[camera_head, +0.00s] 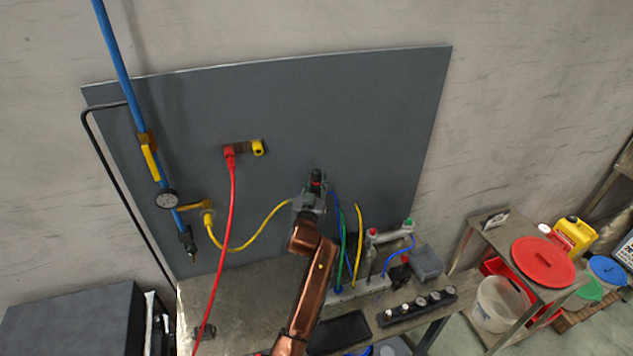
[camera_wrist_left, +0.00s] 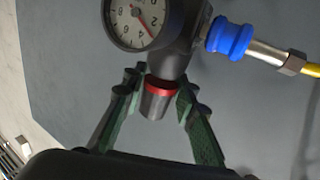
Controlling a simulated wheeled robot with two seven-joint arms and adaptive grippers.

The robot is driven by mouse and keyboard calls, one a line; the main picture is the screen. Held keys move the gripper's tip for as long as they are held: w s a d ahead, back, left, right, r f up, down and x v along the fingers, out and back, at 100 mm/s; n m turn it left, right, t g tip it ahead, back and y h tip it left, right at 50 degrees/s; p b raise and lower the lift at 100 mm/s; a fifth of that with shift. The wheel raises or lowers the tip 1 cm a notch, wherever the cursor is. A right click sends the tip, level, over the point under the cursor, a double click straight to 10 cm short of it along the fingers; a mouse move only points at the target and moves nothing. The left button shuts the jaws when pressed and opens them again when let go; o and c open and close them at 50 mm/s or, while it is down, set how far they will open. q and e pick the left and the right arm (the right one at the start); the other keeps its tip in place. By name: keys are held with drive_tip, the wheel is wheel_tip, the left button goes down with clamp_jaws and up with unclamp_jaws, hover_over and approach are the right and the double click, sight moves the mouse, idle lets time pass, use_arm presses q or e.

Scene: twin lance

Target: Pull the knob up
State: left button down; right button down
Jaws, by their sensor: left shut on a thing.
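The knob (camera_wrist_left: 155,104) is a dark grey cylinder with a red ring, on a black regulator body (camera_wrist_left: 178,55) in the left wrist view. My left gripper (camera_wrist_left: 160,85) has one green-grey finger on each side of it and is shut on the knob. In the head view, my left gripper (camera_head: 312,199) is at the lower middle of the grey panel, where it hides most of the regulator and the knob. A round white gauge (camera_wrist_left: 138,18) sits beside the regulator body. My right gripper is not in view.
A blue-collared fitting (camera_wrist_left: 230,39) with a yellow hose joins the regulator. A red hose (camera_head: 229,220) hangs from the grey panel (camera_head: 330,110). Green, blue and yellow hoses (camera_head: 358,240) rise just right of my gripper. A blue pipe (camera_head: 120,65) runs down the left.

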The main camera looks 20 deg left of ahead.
sight(316, 183)
use_arm(q)
drive_tip(key=c, duration=2)
unclamp_jaws()
drive_tip(key=shift+r, duration=0.3)
drive_tip(key=o, duration=0.5)
drive_tip(key=shift+w+f, duration=0.1)
drive_tip(key=shift+f, duration=0.05)
drive_tip(key=shift+s+d+f, duration=0.1)
drive_tip(key=shift+s, duration=0.45)
drive_tip(key=s, duration=0.6)
drive_tip(key=shift+s+d, duration=0.25)
drive_tip(key=shift+d, duration=0.1)
